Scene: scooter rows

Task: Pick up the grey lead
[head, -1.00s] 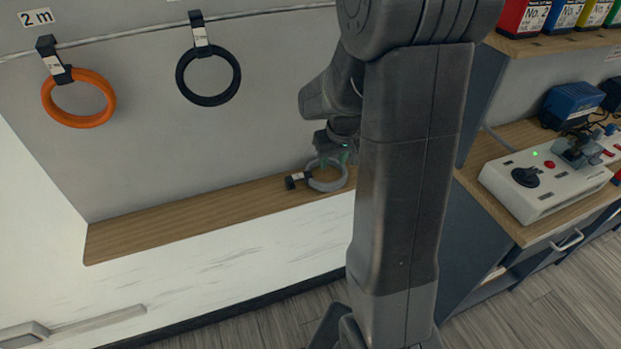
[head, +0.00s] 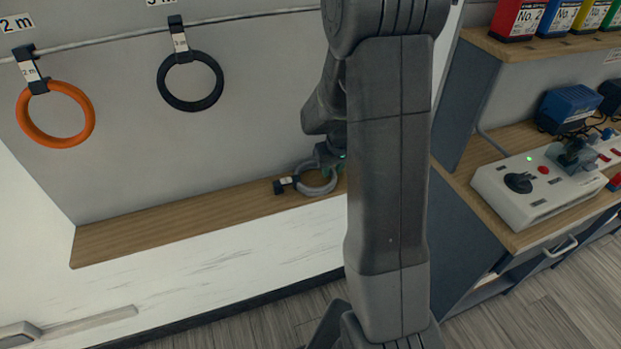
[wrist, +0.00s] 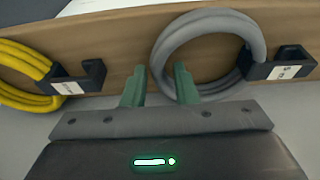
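The grey lead (head: 317,191) is a coiled ring with a dark labelled clip (head: 286,184), lying on the wooden shelf. In the wrist view the grey lead (wrist: 208,22) fills the upper middle, its clip (wrist: 280,66) at the right. My gripper (wrist: 159,82) is open, with green fingers. The left finger is outside the coil's left side and the right finger overlaps the coil's inner left edge. I cannot tell whether they touch it. In the head view my gripper (head: 332,166) is right over the coil, partly hidden by my arm.
A yellow lead (wrist: 28,68) with its own dark clip lies on the shelf left of my gripper in the wrist view. Orange (head: 55,140) and black (head: 190,104) leads hang from a rail. The wooden shelf (head: 150,230) is bare at its left.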

